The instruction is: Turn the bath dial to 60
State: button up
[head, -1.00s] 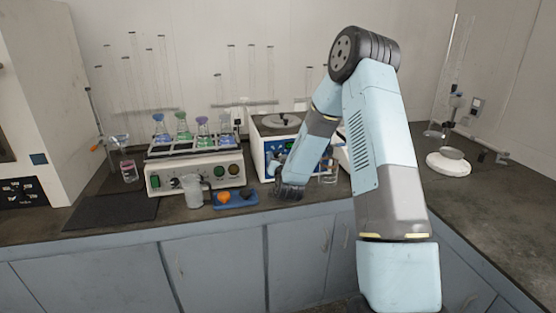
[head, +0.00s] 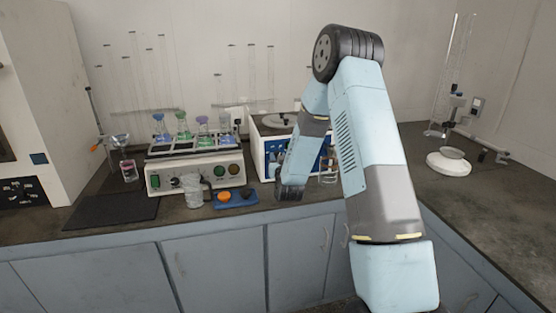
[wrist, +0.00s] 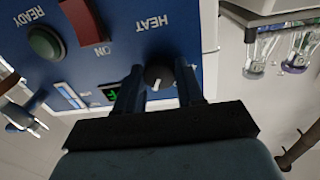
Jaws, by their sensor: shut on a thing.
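The bath is a white box with a blue front panel (head: 273,158); the panel (wrist: 215,40) fills much of the wrist view, tilted. Its dark round dial (wrist: 159,76), with a pale pointer mark, sits beside the word HEAT. My gripper (wrist: 158,88) is shut on this dial, one finger on each side. The scale around the dial is too small or hidden, so I cannot read its setting. In the head view my fingers are hidden behind my own wrist and forearm, in front of the bath.
The panel also has a red switch (wrist: 83,20) marked ON, a green READY button (wrist: 44,42) and a small green display (wrist: 112,94). Left of the bath stand a flask-holding unit (head: 205,172), a beaker (head: 193,190) and a blue tray (head: 238,203).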

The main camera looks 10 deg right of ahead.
jog(key=shift+a+n, duration=0.1)
jog(key=shift+n, duration=0.5)
jog(key=o, duration=1)
jog(key=shift+o, duration=0.2)
jog(key=shift+s, duration=0.1)
jog(key=s, duration=1.3)
jog(key=shift+s+a+f, duration=0.25)
jog(key=shift+a, duration=0.2)
